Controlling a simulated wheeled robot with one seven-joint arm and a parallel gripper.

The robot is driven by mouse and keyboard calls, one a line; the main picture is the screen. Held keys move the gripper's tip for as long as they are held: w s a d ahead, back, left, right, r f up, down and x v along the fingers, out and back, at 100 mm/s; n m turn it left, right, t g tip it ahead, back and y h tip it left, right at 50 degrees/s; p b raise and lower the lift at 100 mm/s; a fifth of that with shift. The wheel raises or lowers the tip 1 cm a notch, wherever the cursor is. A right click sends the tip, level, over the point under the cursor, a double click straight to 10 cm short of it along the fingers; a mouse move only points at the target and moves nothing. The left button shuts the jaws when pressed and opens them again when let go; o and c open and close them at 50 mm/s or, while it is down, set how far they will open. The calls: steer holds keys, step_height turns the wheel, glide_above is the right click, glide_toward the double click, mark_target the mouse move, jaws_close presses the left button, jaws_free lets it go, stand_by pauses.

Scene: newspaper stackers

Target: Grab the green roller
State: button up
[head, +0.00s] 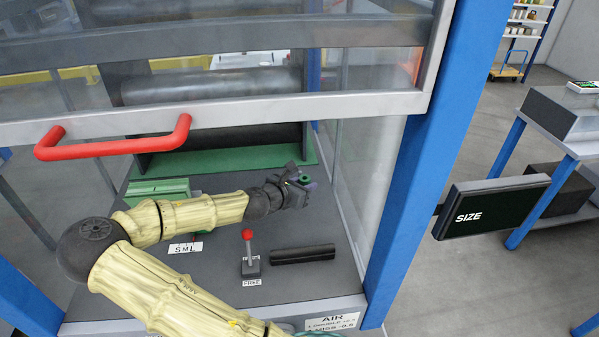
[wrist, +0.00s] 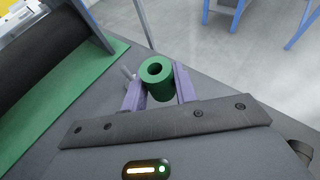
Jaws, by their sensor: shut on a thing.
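The green roller (wrist: 157,86) is a short green cylinder with a hole through its middle. In the wrist view it sits between the two purple fingers of my gripper (wrist: 158,88), which is shut on it. In the head view my gripper (head: 303,182) is over the right part of the grey machine deck, and a small bit of the green roller (head: 304,178) shows at its tip. I cannot tell whether the roller touches the deck.
A red-knobbed lever (head: 249,250) and a black bar (head: 302,254) are on the deck in front. A green block (head: 158,188) is at left. Large dark rollers (head: 215,138) stand behind. A raised glass door with a red handle (head: 112,149) hangs above. A blue post (head: 415,165) bounds the right.

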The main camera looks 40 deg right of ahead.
steer(key=s+a, duration=0.4)
steer(key=s, duration=0.2)
steer(key=shift+s, duration=0.3)
